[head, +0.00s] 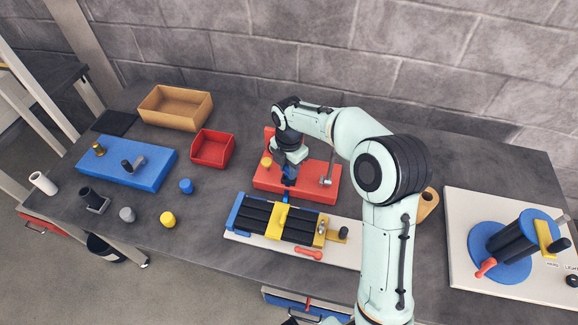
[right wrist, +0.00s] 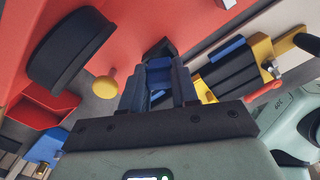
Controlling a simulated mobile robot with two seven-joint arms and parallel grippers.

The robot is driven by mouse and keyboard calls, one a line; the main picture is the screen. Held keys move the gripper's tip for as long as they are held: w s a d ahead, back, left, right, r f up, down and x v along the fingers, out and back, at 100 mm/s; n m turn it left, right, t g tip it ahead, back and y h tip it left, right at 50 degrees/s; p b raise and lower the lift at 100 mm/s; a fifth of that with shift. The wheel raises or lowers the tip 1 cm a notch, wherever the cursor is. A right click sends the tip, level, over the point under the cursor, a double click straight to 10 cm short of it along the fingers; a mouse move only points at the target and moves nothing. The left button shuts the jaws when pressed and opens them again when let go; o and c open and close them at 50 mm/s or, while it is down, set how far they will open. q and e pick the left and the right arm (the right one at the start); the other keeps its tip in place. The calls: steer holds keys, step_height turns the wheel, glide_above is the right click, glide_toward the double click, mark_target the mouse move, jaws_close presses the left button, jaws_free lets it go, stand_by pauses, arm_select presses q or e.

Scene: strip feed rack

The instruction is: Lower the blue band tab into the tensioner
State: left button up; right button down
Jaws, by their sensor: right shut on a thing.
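My right gripper (head: 289,181) points down over the red block (head: 262,183), near its middle. In the right wrist view its fingers (right wrist: 159,90) are shut on a small blue piece (right wrist: 159,70), which looks like the blue band tab. A bit of blue (head: 285,197) also shows just below the gripper in the head view, at the block's front edge. The red block carries a grey lever post (head: 326,180) and a yellow knob (head: 267,162). I cannot tell for sure which part is the tensioner, or whether the tab touches anything. My left gripper is not in view.
In front of the block is a rack of black bars (head: 262,222) with a yellow clamp (head: 280,220) and a red handle (head: 308,253). A red bin (head: 212,162), a blue base (head: 147,172) and loose knobs lie left. A blue reel (head: 500,268) stands right.

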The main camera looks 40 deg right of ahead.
stand_by(1.1)
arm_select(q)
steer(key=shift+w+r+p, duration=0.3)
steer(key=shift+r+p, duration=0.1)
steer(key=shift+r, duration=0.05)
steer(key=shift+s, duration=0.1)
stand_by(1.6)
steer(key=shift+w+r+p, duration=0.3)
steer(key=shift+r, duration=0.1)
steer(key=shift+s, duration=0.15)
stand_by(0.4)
